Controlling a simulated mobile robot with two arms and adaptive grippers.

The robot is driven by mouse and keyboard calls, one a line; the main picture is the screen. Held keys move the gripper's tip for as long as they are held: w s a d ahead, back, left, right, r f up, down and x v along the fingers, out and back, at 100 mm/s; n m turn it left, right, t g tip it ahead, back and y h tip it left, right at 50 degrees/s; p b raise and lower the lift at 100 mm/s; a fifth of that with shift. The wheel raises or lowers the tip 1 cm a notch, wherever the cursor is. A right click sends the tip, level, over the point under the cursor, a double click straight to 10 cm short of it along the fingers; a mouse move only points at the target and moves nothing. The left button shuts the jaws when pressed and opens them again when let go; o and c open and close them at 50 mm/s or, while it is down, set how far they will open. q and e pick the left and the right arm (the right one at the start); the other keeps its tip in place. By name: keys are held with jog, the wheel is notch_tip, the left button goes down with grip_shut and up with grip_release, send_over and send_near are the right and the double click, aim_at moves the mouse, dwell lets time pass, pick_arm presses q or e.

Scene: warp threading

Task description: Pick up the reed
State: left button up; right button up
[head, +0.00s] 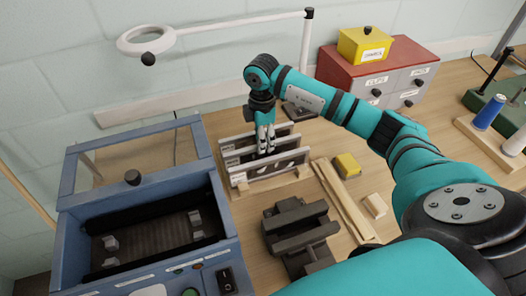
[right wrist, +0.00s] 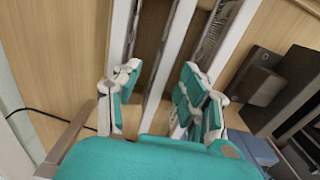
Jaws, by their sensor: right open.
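Long upright framed panels that look like reeds stand parallel in a low wooden holder (head: 284,188). The front reed (head: 255,178) is pale grey with white marks, and another reed (head: 232,145) stands behind it. My right gripper (head: 266,150) points down over these panels and hides part of them. In the right wrist view, my right gripper (right wrist: 158,82) is open, with teal finger pads on both sides of a long pale-edged reed (right wrist: 175,45). I cannot tell whether the pads touch it. My left gripper is not in view.
A blue machine (head: 225,215) stands at left. A red-topped drawer cabinet (head: 385,65) and a lamp (head: 145,40) are behind.

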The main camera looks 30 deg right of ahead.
jog(key=f, duration=0.1)
jog(key=f+p, duration=0.1)
jog(key=f, duration=0.1)
jog(key=shift+s+f, duration=0.25)
jog(key=shift+f, duration=0.1)
jog(key=shift+d+f, duration=0.1)
jog(key=shift+f, duration=0.3)
grip_shut()
